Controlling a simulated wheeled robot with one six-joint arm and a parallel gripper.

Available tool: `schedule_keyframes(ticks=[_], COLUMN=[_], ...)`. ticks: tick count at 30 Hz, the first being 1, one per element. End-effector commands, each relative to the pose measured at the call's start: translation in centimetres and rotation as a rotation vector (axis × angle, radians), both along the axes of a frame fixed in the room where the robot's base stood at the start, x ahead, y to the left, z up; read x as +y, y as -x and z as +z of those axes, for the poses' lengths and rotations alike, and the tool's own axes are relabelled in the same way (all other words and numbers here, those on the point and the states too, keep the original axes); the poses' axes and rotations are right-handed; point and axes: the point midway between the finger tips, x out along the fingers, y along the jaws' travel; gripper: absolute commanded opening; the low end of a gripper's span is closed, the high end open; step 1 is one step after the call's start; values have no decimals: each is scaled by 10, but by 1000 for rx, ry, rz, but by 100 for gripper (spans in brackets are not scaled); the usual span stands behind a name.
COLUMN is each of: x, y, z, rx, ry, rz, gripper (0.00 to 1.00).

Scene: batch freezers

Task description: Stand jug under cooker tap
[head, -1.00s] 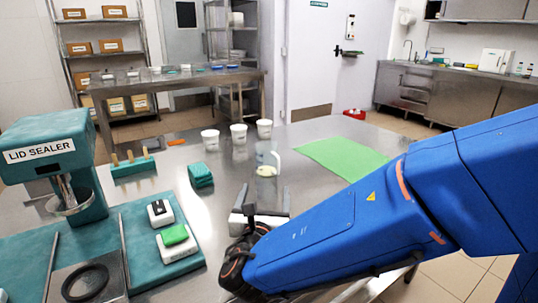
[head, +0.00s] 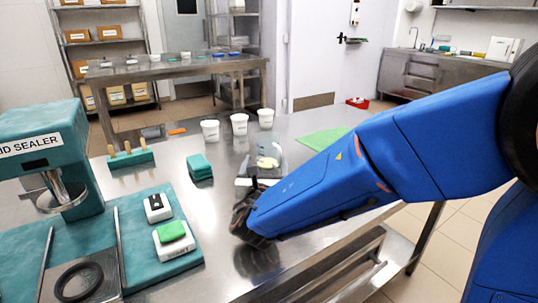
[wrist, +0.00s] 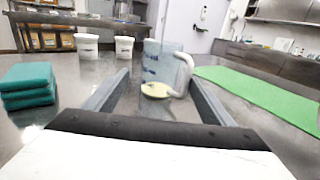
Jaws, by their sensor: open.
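A clear jug (wrist: 160,70) with a white handle and a pale yellowish base stands upright on the steel table. In the wrist view it is straight ahead, framed by the two fingers of my gripper (wrist: 155,98). The fingers are open and apart, one on each side of it; I cannot tell whether they touch it. In the head view the jug (head: 268,155) is partly hidden behind my gripper (head: 262,172), which is low over the table. No cooker tap can be made out for certain in either view.
White tubs (head: 239,124) stand behind the jug. A stack of teal cloths (head: 199,167) lies to its left and a green mat (head: 322,138) to its right. The lid sealer (head: 45,150) stands at the left. A back bench (head: 185,75) and a far sink counter (head: 435,75) are beyond.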

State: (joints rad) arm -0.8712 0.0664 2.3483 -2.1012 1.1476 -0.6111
Motion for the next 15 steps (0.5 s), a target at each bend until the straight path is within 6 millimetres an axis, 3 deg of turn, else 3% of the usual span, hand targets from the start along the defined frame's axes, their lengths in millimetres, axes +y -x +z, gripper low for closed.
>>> schedule_keyframes(ticks=[4, 15], x=[-1, -2], y=[-20, -41], z=[0, 2], rx=[0, -1], ry=[-1, -1], rz=[-2, -2], gripper=[77, 77])
